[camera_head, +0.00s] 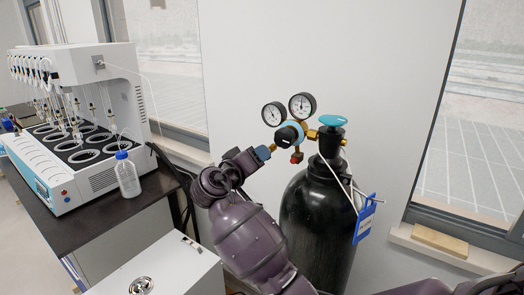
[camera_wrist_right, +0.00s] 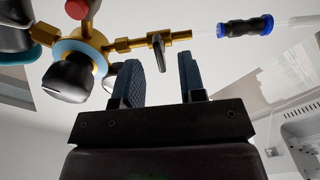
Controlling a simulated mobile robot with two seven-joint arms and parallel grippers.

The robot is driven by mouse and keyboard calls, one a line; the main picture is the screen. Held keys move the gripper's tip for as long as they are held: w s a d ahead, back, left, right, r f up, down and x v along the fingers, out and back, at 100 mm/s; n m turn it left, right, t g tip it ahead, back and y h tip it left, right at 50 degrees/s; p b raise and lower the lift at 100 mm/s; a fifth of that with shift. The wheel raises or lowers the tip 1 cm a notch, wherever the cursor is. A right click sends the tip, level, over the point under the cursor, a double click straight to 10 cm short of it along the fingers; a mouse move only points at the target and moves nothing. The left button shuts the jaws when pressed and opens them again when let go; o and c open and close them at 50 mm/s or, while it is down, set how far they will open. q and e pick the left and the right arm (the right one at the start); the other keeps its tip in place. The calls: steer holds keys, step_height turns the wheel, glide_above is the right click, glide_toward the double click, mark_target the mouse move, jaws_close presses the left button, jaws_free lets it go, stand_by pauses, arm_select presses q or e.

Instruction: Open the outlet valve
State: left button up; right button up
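The outlet valve is a brass fitting with a small dark lever (camera_wrist_right: 157,52) on the outlet line. It sits past the regulator's large black knob (camera_wrist_right: 68,78) in the right wrist view. My right gripper (camera_wrist_right: 161,76) is open, with its two dark blue fingers apart. In that view the lever appears in the gap between the fingertips, and I see no grip on it. In the head view my right wrist is just left of the regulator (camera_head: 290,133) and hides most of the fingers and the valve. My left gripper is not in view.
A black gas cylinder (camera_head: 313,225) with a teal top valve (camera_head: 332,120) and two gauges stands by the wall. A blue tag (camera_head: 365,219) hangs from it. A white distiller (camera_head: 88,178) and a bottle (camera_head: 127,177) stand on the dark bench at left.

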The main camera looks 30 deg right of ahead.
steer(key=shift+x, duration=1.15)
jaws_close()
steer(key=shift+n, duration=0.4)
steer(key=shift+f+n, duration=0.2)
steer(key=shift+n, duration=8.4)
